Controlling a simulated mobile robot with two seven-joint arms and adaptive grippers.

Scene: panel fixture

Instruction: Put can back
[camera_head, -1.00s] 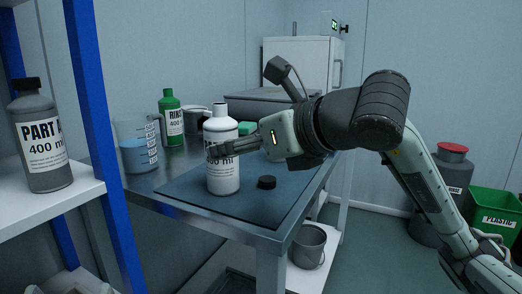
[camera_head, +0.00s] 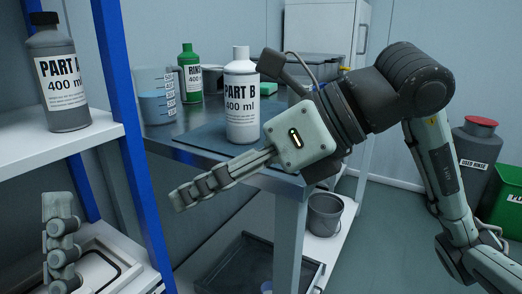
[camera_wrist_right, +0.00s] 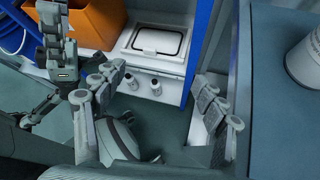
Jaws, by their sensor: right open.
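The white PART B bottle (camera_head: 242,100) stands upright on the dark mat of the metal table. Its edge also shows at the right of the right wrist view (camera_wrist_right: 309,58). My right gripper (camera_head: 184,197) is open and empty, in front of the table edge and apart from the bottle. In the right wrist view its two fingers (camera_wrist_right: 160,82) are spread with nothing between them. The grey PART A bottle (camera_head: 62,80) stands upright on the white shelf at left. My left gripper (camera_head: 60,242) is low at the left below that shelf; its opening is unclear.
A blue shelf post (camera_head: 132,140) stands between the shelf and table. A beaker of blue liquid (camera_head: 158,100) and a green RINSE bottle (camera_head: 190,75) stand at the table's back. An orange bin (camera_wrist_right: 92,22) and small bottles (camera_wrist_right: 143,83) are lower down. A grey bucket (camera_head: 325,213) sits beneath.

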